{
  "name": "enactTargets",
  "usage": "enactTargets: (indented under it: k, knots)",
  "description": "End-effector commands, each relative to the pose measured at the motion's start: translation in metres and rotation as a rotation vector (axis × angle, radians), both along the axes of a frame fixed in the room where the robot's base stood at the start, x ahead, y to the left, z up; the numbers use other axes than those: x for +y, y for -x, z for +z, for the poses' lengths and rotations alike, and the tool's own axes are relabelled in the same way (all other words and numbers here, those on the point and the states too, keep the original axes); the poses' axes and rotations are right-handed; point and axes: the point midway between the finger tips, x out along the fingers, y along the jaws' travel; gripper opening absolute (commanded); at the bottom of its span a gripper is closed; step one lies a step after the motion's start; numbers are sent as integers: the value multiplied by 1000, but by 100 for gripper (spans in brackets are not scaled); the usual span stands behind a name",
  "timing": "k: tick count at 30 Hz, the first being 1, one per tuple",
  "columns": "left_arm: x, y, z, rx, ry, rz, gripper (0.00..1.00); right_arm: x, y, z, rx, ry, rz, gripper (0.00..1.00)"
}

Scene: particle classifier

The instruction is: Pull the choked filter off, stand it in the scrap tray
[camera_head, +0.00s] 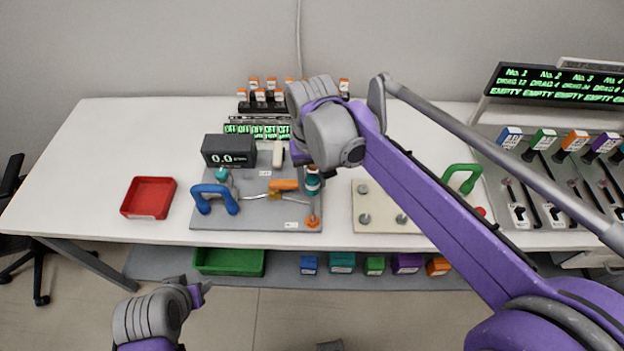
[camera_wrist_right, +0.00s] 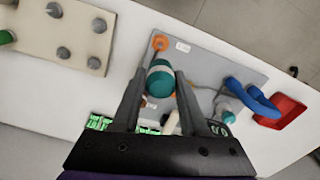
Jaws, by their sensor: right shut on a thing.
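A teal-and-white cylinder (camera_head: 313,182), which looks like the filter, is at the right side of the grey board (camera_head: 262,215). In the right wrist view the cylinder (camera_wrist_right: 160,82) is between the two fingers of my right gripper (camera_wrist_right: 161,85), which is shut on it. I cannot tell whether it is seated or lifted. In the head view my right arm partly hides that gripper. A red tray (camera_head: 148,198), apparently the scrap tray, is empty left of the board; it also shows in the wrist view (camera_wrist_right: 285,112). My left gripper (camera_head: 199,291) is low in front of the table, its jaws unclear.
On the board are a blue handle (camera_head: 215,198), a black "0.0" display (camera_head: 229,151), an orange handle (camera_head: 284,185) and another teal-topped part (camera_head: 222,174). A beige pegged plate (camera_head: 383,218) lies to the right. Small orange-capped items (camera_head: 261,95) stand in a rack behind.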

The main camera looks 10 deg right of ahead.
Motion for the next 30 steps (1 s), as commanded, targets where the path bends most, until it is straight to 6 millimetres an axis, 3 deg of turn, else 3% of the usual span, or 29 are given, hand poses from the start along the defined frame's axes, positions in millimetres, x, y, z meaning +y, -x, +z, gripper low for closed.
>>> enactTargets:
  k: [11, 22, 30]
  knots:
    - [0, -1, 2, -1, 0, 0, 50, 0, 0, 3, 0, 0, 0, 0]
    - [0, -9, 27, -17, 0, 0, 50, 0, -1, 32, -3, 0, 0, 0]
    - [0, -9, 25, -16, 0, 0, 50, 0, 0, 31, 0, 0, 0, 0]
